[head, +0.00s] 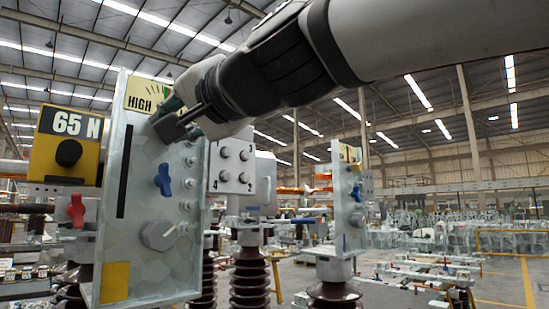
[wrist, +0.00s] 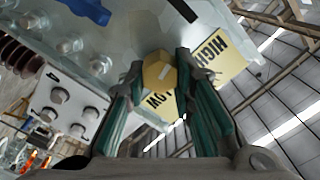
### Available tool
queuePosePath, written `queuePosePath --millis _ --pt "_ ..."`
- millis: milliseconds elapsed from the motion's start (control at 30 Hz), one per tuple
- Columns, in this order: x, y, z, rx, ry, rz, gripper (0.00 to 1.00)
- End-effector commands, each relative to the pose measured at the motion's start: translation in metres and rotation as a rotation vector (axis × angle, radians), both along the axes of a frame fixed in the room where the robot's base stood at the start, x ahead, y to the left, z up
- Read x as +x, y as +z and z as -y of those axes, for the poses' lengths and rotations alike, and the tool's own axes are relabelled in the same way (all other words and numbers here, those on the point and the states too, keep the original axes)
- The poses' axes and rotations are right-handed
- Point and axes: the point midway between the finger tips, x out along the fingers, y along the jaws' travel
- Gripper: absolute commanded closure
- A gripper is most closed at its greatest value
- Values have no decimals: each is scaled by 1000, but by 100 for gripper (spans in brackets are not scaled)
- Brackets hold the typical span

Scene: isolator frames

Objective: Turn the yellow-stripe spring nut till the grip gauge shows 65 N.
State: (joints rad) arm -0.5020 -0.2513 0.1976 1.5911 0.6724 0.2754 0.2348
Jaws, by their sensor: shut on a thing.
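My gripper (head: 178,118) is at the top of a pale metal panel (head: 145,190), its fingers shut on the yellow nut (wrist: 158,74). In the wrist view the nut sits between the two fingertips (wrist: 157,68), with a small pale mark on its face. In the head view my gripper hides the nut. The yellow grip gauge plate (head: 142,96) reads HIGH and has a coloured fan. In the wrist view the gauge plate (wrist: 212,58) shows HIGH and part of LOW; my fingers cover its middle, and I cannot read a needle.
A numbered box (head: 232,166) and another panel (head: 348,200) stand to the right.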

Motion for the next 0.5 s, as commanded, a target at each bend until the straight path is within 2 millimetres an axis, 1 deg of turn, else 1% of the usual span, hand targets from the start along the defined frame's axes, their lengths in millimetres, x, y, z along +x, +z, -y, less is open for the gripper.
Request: queuePosePath --millis 67,100,167,200,500 --pt "0 -1 0 -2 -1 -1 100" --pt "0 -1 0 -2 -1 -1 73" --pt "0 -1 0 -2 -1 -1 59" --pt "0 -1 0 -2 0 0 57" --pt "-1 0 1 -1 0 1 57"
